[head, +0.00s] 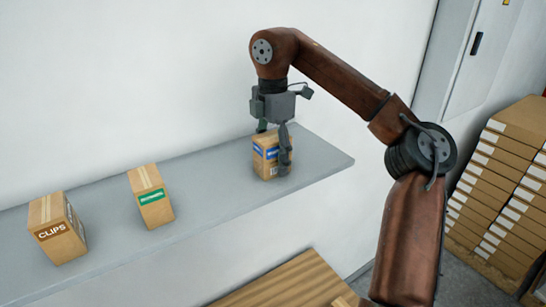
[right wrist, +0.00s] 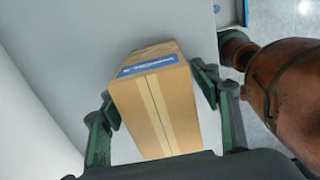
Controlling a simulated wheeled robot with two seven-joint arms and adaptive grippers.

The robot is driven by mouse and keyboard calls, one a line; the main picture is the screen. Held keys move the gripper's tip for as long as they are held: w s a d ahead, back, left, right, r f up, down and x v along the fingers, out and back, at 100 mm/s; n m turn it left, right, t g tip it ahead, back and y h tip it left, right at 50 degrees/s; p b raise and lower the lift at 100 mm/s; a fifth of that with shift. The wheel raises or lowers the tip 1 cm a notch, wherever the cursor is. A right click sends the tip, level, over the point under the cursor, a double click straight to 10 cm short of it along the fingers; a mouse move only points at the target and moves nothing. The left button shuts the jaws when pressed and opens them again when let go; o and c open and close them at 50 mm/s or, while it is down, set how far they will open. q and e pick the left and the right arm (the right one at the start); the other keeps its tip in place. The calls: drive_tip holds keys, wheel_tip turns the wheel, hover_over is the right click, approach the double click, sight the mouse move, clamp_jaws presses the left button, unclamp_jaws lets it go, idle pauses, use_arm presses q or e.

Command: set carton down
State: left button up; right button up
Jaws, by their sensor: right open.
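A cardboard carton with a blue label (head: 265,160) stands upright on the grey shelf (head: 215,188), towards its right end. My right gripper (head: 275,140) points down over this carton, with one finger in front of its right side. In the right wrist view the carton (right wrist: 158,100) sits between the two fingers of my right gripper (right wrist: 163,105), its taped top towards the camera. The fingers are open, with a gap visible at the left finger. The carton's underside is hidden. My left gripper is not in view.
A carton marked CLIPS (head: 58,228) and a green-labelled carton (head: 150,196) stand further left on the shelf. The white wall is close behind. Stacked flat cartons (head: 500,175) stand at the right, and a wooden surface (head: 285,283) lies below the shelf. Shelf space between the cartons is bare.

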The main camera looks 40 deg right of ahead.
sight(272, 136)
drive_tip(key=shift+r, duration=3.95)
drive_tip(key=shift+a, duration=0.1)
